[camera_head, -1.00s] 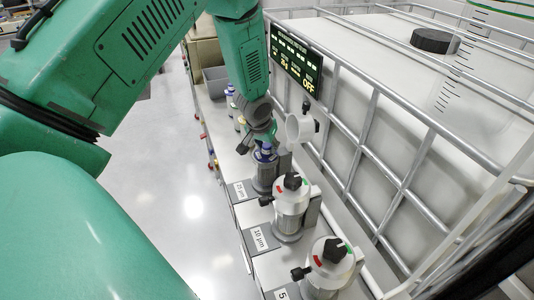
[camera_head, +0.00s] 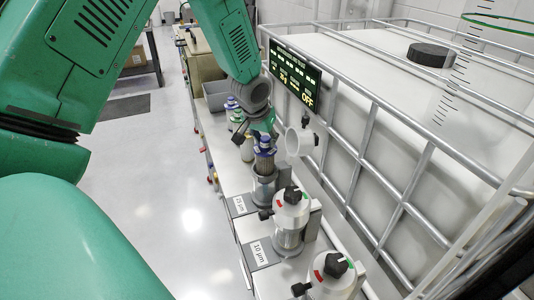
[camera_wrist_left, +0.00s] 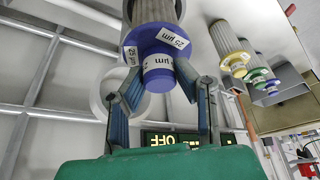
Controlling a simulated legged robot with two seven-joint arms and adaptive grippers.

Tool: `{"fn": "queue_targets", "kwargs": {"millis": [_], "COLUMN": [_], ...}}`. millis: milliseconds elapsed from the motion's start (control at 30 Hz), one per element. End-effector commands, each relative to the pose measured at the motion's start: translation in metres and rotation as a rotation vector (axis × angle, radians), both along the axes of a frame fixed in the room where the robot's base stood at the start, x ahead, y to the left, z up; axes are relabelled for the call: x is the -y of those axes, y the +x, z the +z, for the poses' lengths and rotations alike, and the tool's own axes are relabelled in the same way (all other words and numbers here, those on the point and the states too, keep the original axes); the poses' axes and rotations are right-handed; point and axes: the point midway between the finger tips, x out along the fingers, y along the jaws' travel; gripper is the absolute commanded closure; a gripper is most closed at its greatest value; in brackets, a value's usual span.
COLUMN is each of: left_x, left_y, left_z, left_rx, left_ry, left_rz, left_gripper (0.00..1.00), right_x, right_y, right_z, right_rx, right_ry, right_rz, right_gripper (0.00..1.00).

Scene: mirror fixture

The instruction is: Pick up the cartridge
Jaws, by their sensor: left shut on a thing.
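The cartridge (camera_head: 264,164) has a blue cap and a pleated grey body. In the head view it stands upright, with its lower end in or just over the 25 µm housing (camera_head: 263,190); I cannot tell whether the bottom is clear of it. My left gripper (camera_head: 264,133) is over its cap. In the left wrist view the blue-capped cartridge (camera_wrist_left: 158,45) carries 25 µm labels, and the left gripper (camera_wrist_left: 162,80) is shut on the cap's knob, one finger on each side. My right gripper is not in view.
Two closed housings with black knobs (camera_head: 290,215) (camera_head: 331,272) stand nearer. Spare cartridges (camera_head: 237,120) and a grey bin (camera_head: 216,95) are behind. A white round cover (camera_head: 300,141) sits right of the cartridge. A caged white tank (camera_head: 400,90) and an OFF display (camera_head: 295,75) border the right side.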

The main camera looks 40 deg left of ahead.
Motion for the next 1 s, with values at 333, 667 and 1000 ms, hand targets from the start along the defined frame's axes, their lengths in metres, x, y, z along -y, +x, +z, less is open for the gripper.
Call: {"fn": "queue_targets", "kwargs": {"millis": [333,667,1000], "left_x": [0.001,0.002,0.000], "left_y": [0.002,0.002,0.001], "left_z": [0.068,0.103,0.104], "left_rx": [0.006,0.003,0.001], "left_ry": [0.001,0.001,0.000], "left_rz": [0.001,0.000,0.000], "left_gripper": [1.00,1.00,1.00], "right_x": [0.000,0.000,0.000], "right_y": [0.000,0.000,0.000], "right_z": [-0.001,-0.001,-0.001], "right_rx": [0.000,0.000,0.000], "right_ry": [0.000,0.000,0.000], "right_rz": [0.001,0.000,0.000], "right_gripper": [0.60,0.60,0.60]}}
